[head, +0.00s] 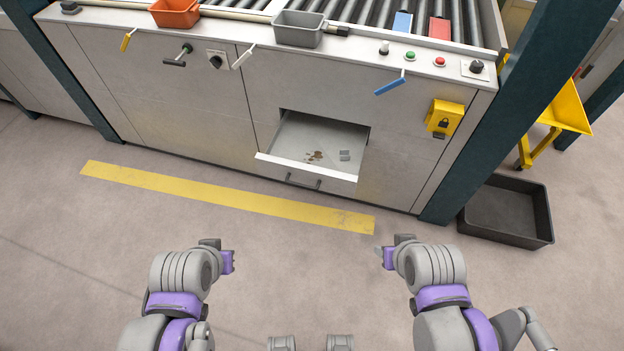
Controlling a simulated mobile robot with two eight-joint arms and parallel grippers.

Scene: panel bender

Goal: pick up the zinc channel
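A small grey metal piece (345,155), which looks like the zinc channel, lies in the open drawer (290,133) at the front of the machine. It rests on the right side of the drawer floor, beside brown stains (314,156). My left gripper (229,262) is low over the floor, left of the drawer and well short of it. My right gripper (382,257) is in front of the drawer, to its right, also apart from it. Both grippers are small here and partly hidden by their wrists, and their fingers are not clear.
The bender's front (200,110) carries coloured levers, knobs and a yellow lock box (444,118). An orange bin (174,12) and a grey bin (299,28) sit on top. A black tray (507,211) stands right, past a dark post. A yellow floor stripe (225,197) crosses clear floor.

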